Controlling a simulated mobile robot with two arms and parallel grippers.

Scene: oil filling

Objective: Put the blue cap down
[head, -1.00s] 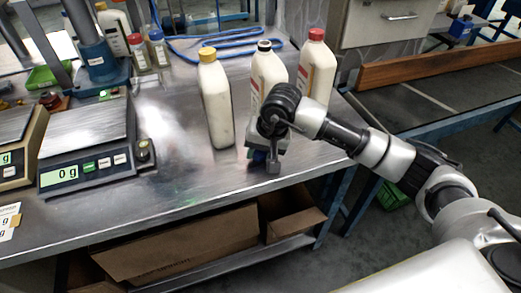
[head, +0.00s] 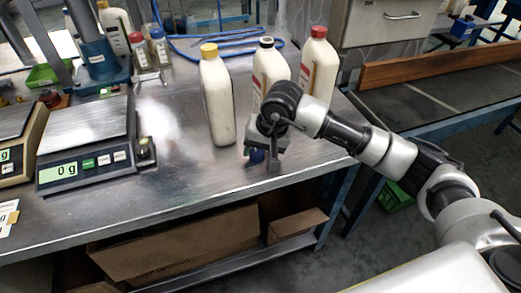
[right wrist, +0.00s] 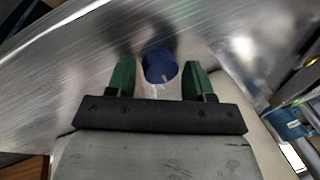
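The blue cap (right wrist: 160,66) shows in the right wrist view between the two green fingertips of my right gripper (right wrist: 160,78). A narrow gap shows on each side of it, so the gripper is open around the cap without visibly gripping it. The cap appears to rest on the metal table (right wrist: 75,70). In the head view my right gripper (head: 266,160) points down near the table's front edge, and a bit of blue (head: 256,155) shows at its fingers. My left gripper is not in view.
Behind my right gripper stand a yellow-capped bottle (head: 217,100), a bottle with a dark mouth (head: 270,70) and a red-capped bottle (head: 320,68). A scale reading 0 g (head: 85,165) is at left.

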